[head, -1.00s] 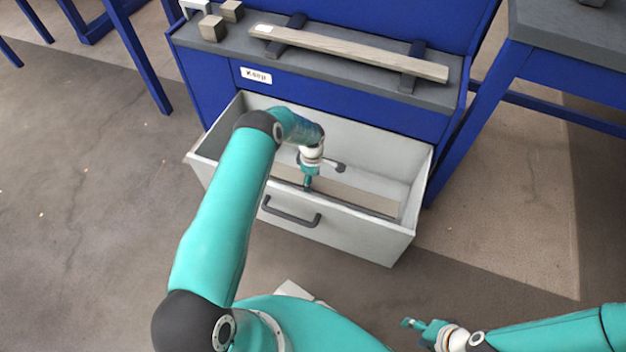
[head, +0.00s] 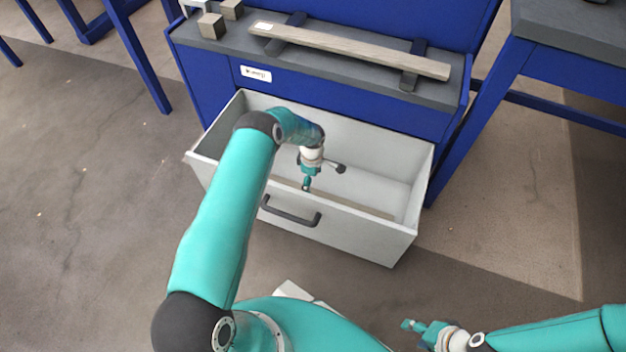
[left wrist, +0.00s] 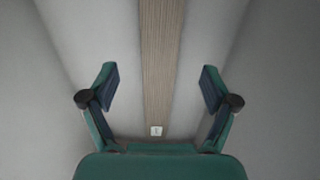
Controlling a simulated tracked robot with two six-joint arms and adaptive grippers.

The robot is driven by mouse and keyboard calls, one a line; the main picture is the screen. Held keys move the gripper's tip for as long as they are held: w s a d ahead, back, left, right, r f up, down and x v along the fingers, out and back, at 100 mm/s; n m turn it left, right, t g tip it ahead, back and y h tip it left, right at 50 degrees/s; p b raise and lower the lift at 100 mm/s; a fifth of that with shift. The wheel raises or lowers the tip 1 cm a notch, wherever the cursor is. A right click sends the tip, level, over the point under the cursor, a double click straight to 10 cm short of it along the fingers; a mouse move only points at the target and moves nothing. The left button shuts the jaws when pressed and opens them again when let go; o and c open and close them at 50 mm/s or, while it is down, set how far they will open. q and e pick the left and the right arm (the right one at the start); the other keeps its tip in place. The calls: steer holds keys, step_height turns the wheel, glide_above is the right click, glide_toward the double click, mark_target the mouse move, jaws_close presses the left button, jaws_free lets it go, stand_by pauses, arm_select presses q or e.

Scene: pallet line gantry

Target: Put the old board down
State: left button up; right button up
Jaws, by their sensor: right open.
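A long brown wooden board (left wrist: 161,60) with a small white tag lies in the open grey drawer (head: 340,237). In the head view only a thin strip of this board (head: 362,207) shows above the drawer's front wall. My left gripper (head: 307,185) is inside the drawer over the board. In the left wrist view its fingers (left wrist: 158,82) are spread wide, one on each side of the board, with clear gaps. My right gripper (head: 407,325) is open and empty, low at the front right of the head view.
Another wooden board (head: 350,51) with a white tag rests across two dark supports on the blue bench's grey top (head: 210,57). Small wooden blocks (head: 212,26) stand at its left end. The drawer has a dark handle (head: 290,214). A blue-legged table (head: 570,40) stands at right.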

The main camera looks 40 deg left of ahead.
arm_select(q)
step_height(320, 180, up, 13)
steer(key=p, duration=0.4)
steer(key=shift+p, duration=0.3)
steer(key=shift+r, duration=0.1)
